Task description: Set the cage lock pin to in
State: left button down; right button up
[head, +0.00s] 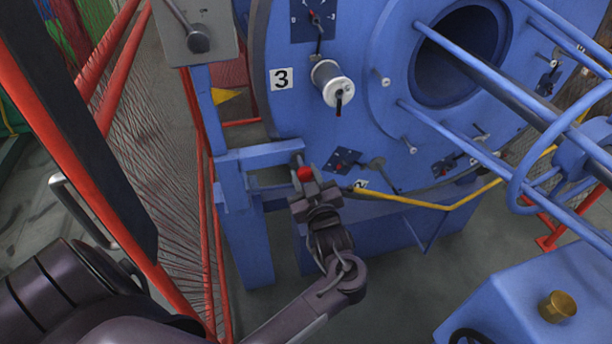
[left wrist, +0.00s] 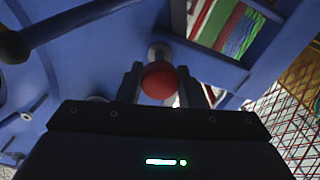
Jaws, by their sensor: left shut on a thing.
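The cage lock pin shows as a red ball knob (head: 305,174) on the blue frame at the lower left of the big blue disc. My left gripper (head: 308,185) is at the knob, and its fingers are shut on it. In the left wrist view the red knob (left wrist: 158,80) sits between the two dark fingertips, with a pale round collar behind it. The pin's shaft is mostly hidden, so I cannot tell how deep it sits. My right gripper is not in view.
The blue disc (head: 350,130) carries a white spool (head: 331,82) beside the number 3. Blue tubes (head: 500,95) cross the right side. A yellow bar (head: 425,203) runs right of my gripper. A red mesh fence (head: 150,150) stands left. A blue box (head: 540,300) is lower right.

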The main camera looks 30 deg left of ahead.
aim_at(302, 164)
pick_arm(q)
jog(key=x, duration=0.3)
jog(key=shift+w+a, duration=0.15)
jog(key=shift+a, duration=0.05)
jog(key=shift+d+r, duration=0.1)
jog(key=shift+r, duration=0.05)
jog(key=c, duration=1.4)
grip_release()
jog(key=o, duration=0.4)
jog(key=shift+w, duration=0.1)
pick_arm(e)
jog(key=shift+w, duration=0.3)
